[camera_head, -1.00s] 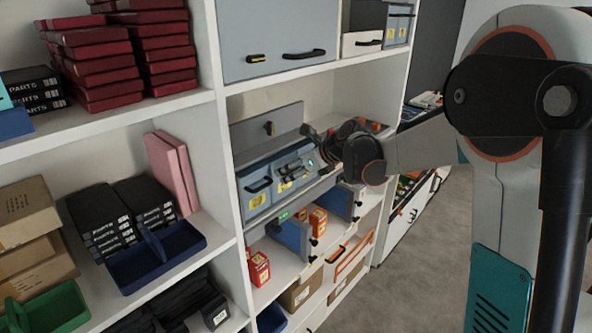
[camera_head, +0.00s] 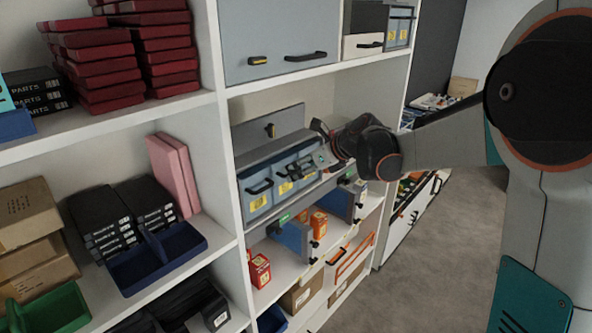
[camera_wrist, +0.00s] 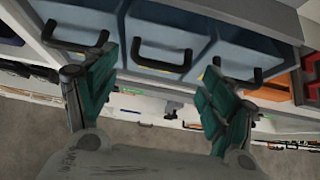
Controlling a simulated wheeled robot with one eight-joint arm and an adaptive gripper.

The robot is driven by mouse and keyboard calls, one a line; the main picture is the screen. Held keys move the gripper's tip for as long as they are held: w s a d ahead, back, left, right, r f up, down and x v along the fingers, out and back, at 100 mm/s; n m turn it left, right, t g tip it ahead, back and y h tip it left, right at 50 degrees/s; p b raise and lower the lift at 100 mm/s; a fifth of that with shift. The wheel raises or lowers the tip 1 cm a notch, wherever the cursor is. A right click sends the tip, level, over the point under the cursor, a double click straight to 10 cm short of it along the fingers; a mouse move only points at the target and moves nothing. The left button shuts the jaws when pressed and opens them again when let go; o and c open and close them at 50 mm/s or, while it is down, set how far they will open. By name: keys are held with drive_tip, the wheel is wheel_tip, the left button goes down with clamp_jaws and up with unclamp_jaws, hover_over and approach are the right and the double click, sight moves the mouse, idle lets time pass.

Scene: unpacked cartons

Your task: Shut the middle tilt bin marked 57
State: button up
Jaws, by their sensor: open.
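A row of blue-grey tilt bins with black handles and yellow labels sits on the middle shelf in the head view. The left bin (camera_head: 257,203) is clear to see; the middle bin (camera_head: 286,191) is beside it, and my gripper (camera_head: 305,168) partly covers the right part of the row. In the wrist view the middle bin (camera_wrist: 162,30) has its handle above the space between my fingers. My gripper (camera_wrist: 157,95) is open and empty, its green fingers apart just below the handles. The number 57 is not readable, and I cannot tell how far the middle bin is tilted.
White shelf uprights (camera_head: 228,150) bound the bay. Grey floor (camera_head: 440,250) is clear at right.

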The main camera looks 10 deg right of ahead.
drive_tip(key=v, duration=0.8)
drive_tip(key=shift+a, duration=0.1)
